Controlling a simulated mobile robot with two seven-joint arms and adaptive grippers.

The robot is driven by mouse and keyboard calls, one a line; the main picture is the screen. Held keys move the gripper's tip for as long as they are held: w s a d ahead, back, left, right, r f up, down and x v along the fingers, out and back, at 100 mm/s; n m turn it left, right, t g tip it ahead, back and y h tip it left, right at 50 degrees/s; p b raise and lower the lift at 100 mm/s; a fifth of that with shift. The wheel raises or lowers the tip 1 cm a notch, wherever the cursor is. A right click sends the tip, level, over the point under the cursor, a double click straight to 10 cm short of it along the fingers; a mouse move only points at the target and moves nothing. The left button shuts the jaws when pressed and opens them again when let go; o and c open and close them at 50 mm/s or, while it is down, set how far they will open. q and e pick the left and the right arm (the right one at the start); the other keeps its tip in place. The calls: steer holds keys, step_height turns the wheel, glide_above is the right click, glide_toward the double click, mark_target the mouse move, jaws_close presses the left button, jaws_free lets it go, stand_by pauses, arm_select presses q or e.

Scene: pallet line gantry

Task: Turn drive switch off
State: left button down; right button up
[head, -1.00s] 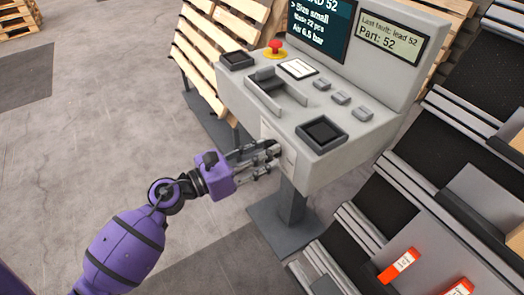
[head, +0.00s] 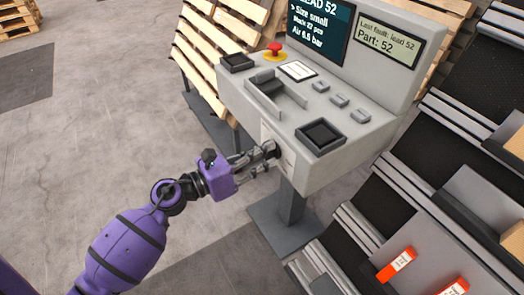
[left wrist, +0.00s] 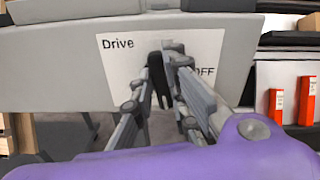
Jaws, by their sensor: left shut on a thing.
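The drive switch (left wrist: 156,70) is a dark handle on the front face of the grey control console (head: 330,165). A white label plate (left wrist: 115,60) behind it reads "Drive" at left and "OFF" at right in the left wrist view. My left gripper (head: 268,153) is at the console's front face, with its fingers closed around the switch handle. In the left wrist view the gripper (left wrist: 172,65) covers part of the switch and the label's middle. My right gripper is not in view.
A red emergency button (head: 275,48) and screens (head: 320,25) are on the console. Wooden pallets (head: 205,60) stand behind it. Racks with orange-red boxes (head: 396,264) are at right.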

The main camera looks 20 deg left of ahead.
arm_select(q)
steer(key=shift+w+a+f+n+p, duration=0.1)
steer(key=shift+n+p, duration=1.3)
steer(key=shift+n, duration=1.25)
steer(key=shift+w+a+f+n+p, duration=0.1)
steer(key=shift+n+p, duration=1.35)
steer(key=shift+n, duration=1.15)
steer(key=shift+a+f+n+p, duration=0.1)
steer(key=shift+n+p, duration=1.3)
steer(key=shift+n, duration=1.25)
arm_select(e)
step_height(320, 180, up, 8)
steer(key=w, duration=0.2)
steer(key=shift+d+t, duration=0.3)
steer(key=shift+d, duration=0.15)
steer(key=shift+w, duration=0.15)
arm_select(q)
steer(key=c, duration=1.7)
jaws_free()
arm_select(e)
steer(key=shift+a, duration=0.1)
